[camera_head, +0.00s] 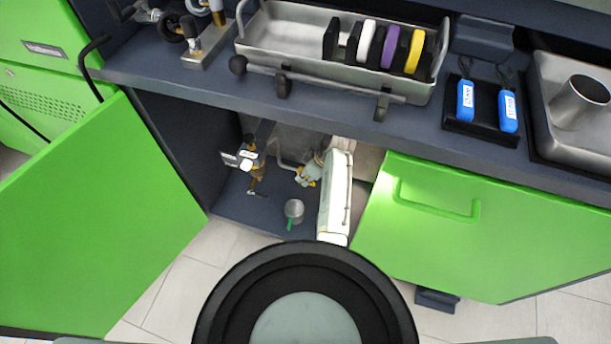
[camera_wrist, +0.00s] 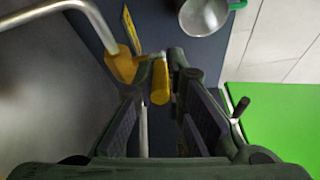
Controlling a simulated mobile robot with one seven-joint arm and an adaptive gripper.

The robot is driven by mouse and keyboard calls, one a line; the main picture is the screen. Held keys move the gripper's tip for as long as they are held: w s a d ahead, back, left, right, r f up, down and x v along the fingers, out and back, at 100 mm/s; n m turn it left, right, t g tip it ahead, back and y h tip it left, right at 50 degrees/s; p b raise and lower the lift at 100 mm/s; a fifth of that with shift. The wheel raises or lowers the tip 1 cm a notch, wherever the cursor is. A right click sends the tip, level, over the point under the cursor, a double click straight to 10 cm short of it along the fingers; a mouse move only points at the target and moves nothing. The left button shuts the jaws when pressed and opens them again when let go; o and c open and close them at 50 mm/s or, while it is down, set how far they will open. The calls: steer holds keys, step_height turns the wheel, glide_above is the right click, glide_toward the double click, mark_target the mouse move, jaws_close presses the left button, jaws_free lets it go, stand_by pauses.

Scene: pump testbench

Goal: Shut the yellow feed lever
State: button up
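In the wrist view, a short yellow lever (camera_wrist: 160,84) sticks out from an orange-yellow fitting (camera_wrist: 121,64) on a bent metal pipe (camera_wrist: 88,12). My gripper (camera_wrist: 157,75) is open, with the lever lying between its dark fingers near the tips. A clear gap shows between the finger pads. I cannot tell whether either finger touches the lever. In the head view, the gripper's work area is inside the open cabinet, where small yellow parts (camera_head: 312,183) show. The fingers cannot be made out there.
A metal cup (camera_head: 294,210) with a green handle stands on the dark cabinet floor; it also shows in the wrist view (camera_wrist: 203,14). A green door (camera_head: 95,225) stands open at left. A green panel (camera_head: 500,235) lies right of the opening. The bench (camera_head: 165,82) overhangs it.

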jaws_close()
stand_by(0.3)
steer(key=a+r+h+p, duration=0.1)
steer(key=p, duration=0.1)
steer(key=shift+w+g+h+p, duration=0.1)
steer(key=shift+g+h+p, duration=0.2)
steer(key=shift+h, duration=0.1)
steer(key=shift+w+a+f+g+h+p, duration=0.15)
steer(key=shift+a+h+p, duration=0.15)
steer(key=shift+h, duration=0.15)
steer(key=shift+a+g+h+p, duration=0.15)
steer(key=shift+h+p, duration=0.15)
steer(key=shift+h, duration=0.15)
steer(key=shift+a+f+h, duration=0.1)
steer(key=shift+f+h, duration=0.1)
steer(key=shift+h, duration=0.3)
steer(key=o, duration=0.5)
jaws_free()
steer(key=shift+o, duration=0.2)
steer(key=shift+w, duration=0.1)
